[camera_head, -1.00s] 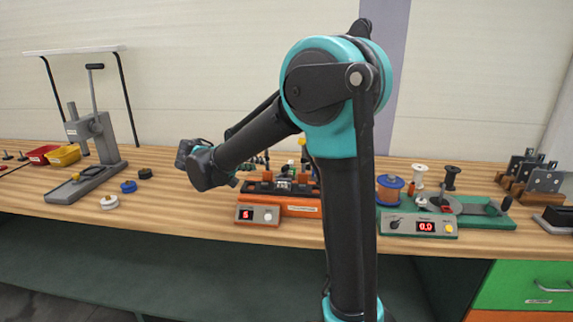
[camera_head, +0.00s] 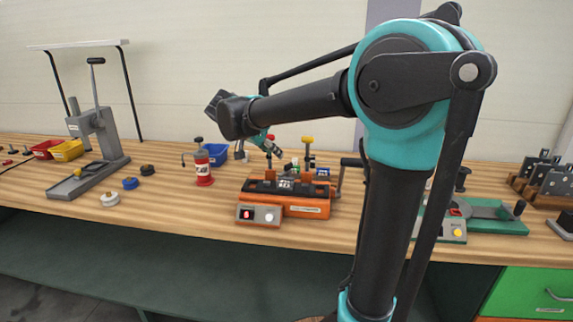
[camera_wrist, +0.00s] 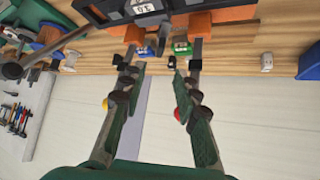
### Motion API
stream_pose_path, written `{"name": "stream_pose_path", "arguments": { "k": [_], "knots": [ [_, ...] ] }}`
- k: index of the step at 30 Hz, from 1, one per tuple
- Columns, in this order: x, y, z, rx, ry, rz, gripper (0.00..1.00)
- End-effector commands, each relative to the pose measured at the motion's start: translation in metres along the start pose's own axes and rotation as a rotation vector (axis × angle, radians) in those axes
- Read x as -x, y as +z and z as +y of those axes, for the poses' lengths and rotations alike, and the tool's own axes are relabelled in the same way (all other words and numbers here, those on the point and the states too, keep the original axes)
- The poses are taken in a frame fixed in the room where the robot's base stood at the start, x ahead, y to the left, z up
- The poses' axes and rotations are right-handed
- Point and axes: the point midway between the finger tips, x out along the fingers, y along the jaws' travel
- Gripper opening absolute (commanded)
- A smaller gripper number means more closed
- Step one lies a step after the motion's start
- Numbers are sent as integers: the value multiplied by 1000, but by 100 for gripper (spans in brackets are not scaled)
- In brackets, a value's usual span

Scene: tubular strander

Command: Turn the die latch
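The orange strander (camera_head: 313,207) stands on the bench with a front control box. Two upright posts rise from its orange end blocks, one with a yellow knob (camera_head: 307,139) and one with a red knob (camera_head: 271,137). My gripper (camera_head: 273,150) is above and behind its left part, pointing down. In the wrist view the strander (camera_wrist: 230,15) is at the top, upside down. My gripper's two fingers (camera_wrist: 148,72) are spread apart with nothing between them. I cannot pick out the die latch for certain, nor any contact with it.
A lever press (camera_head: 97,140) is further left. A green machine (camera_head: 485,222) is at right, partly behind my arm. Bare bench lies in front of the bottle.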

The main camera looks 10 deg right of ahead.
Motion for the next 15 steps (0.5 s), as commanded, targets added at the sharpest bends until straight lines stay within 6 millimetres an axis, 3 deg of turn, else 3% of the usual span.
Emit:
{"name": "stream_pose_path", "arguments": {
  "k": [9,15],
  "knots": [
    [-64,-1,0,-1,2,1,31],
    [-91,0,0,0,2,1,31]
  ]
}}
